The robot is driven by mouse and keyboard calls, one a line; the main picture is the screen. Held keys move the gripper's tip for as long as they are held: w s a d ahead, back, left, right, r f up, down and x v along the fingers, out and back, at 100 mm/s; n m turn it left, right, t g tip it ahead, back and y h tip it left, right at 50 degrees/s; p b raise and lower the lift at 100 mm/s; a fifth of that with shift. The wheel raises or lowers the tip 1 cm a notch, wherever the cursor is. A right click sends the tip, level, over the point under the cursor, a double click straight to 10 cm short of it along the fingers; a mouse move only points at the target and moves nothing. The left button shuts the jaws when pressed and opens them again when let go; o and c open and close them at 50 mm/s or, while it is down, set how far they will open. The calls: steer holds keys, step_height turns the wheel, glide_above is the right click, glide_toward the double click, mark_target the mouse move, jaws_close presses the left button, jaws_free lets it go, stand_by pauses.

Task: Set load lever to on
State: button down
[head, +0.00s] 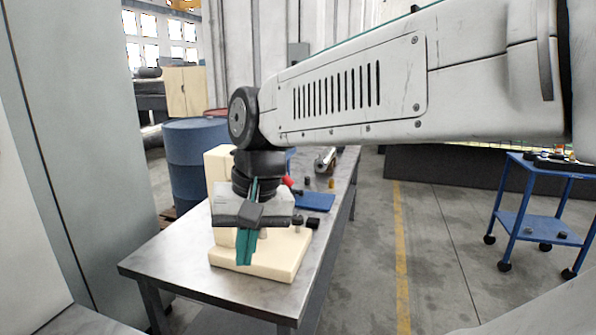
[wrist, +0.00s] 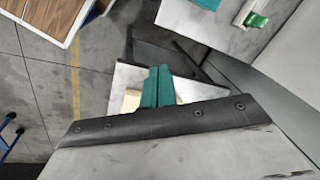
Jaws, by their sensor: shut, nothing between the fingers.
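A cream machine with a flat base (head: 285,262) and an upright back (head: 217,166) stands on a metal table. My gripper (head: 245,252) hangs in front of it, teal fingers together and pointing down over the base. The fingers also show shut in the wrist view (wrist: 157,88), with a bit of the cream base (wrist: 130,101) beside them. A red knob (head: 288,181) shows just right of my wrist; I cannot tell whether it is the load lever's end. My wrist hides much of the machine, so the lever's position is unclear.
The metal table (head: 175,262) is clear at its front left. A blue tray (head: 314,202) and small parts lie behind the machine. A blue barrel (head: 195,150) stands behind the table. A blue cart (head: 525,222) stands at right, with open floor between.

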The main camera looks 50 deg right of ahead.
steer(key=w+d+r+m+t+y, duration=0.1)
steer(key=w+d+r+m+t, duration=0.15)
steer(key=w+d+m, duration=0.5)
steer(key=m+t+h, duration=0.2)
steer(key=m+t, duration=0.2)
steer(key=m, duration=1.4)
glide_toward(289, 181)
steer(key=x, duration=0.6)
steer(key=shift+w+d, duration=0.3)
steer(key=shift+w, duration=0.2)
steer(key=shift+w+a+f, duration=0.15)
steer(key=shift+w+f, duration=0.2)
steer(key=shift+f, duration=0.35)
steer(key=shift+w+a+f, duration=0.15)
steer(key=shift+w+f, duration=0.2)
steer(key=shift+f, duration=0.4)
steer(key=shift+s+r, duration=0.1)
steer(key=shift+r, duration=0.05)
